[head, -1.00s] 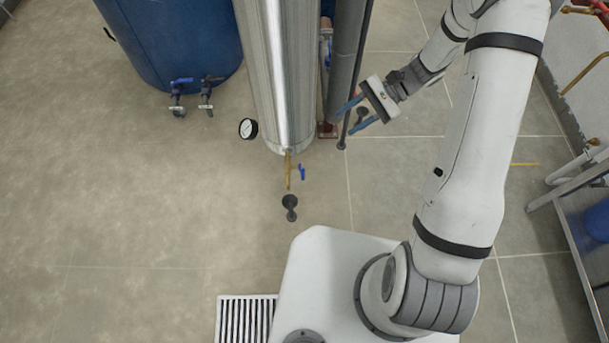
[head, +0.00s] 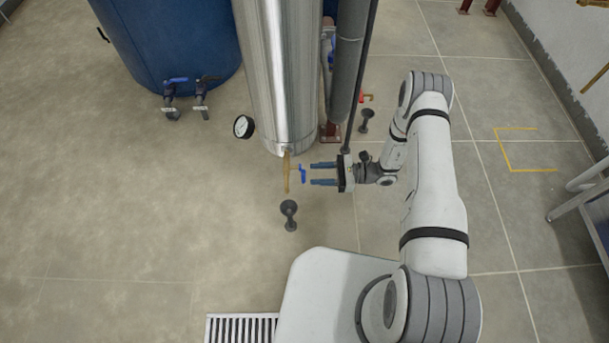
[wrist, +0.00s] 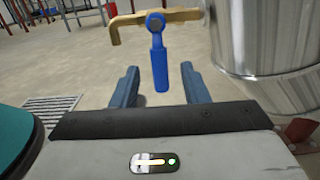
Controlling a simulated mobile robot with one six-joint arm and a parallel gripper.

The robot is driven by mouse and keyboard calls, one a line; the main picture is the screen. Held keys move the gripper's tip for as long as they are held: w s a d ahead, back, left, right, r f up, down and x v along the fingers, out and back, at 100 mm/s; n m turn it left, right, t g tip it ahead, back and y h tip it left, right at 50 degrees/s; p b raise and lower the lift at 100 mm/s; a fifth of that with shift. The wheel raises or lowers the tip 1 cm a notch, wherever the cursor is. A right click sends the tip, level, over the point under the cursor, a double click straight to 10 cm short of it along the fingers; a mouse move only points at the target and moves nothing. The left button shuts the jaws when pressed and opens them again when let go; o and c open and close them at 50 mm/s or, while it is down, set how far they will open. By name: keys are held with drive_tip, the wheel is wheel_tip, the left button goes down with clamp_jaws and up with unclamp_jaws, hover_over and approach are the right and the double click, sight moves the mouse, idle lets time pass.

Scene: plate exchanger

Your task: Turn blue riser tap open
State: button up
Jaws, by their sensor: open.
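The blue tap handle (head: 303,174) sits on a brass pipe (head: 287,172) at the foot of the steel column (head: 277,80). In the wrist view the blue handle (wrist: 158,58) hangs down from the brass fitting (wrist: 150,20), slightly tilted. My gripper (head: 311,174) is open just right of the handle in the head view, its blue fingers pointing left at it. In the wrist view the fingers (wrist: 159,87) stand either side of the handle's lower end, with gaps on both sides. Whether the handle reaches fully between the fingertips is hard to tell.
A round gauge (head: 243,127) is left of the column. A grey pipe (head: 347,80) runs down on its right, close to my gripper. A dark floor fitting (head: 289,213) stands below the tap. A blue tank (head: 165,45) is at upper left. The left floor is clear.

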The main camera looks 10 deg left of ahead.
sight(304, 172)
drive_tip(key=b+x, duration=0.1)
drive_tip(key=x, duration=0.4)
clamp_jaws()
idle(0.4)
drive_tip(key=shift+d, duration=0.1)
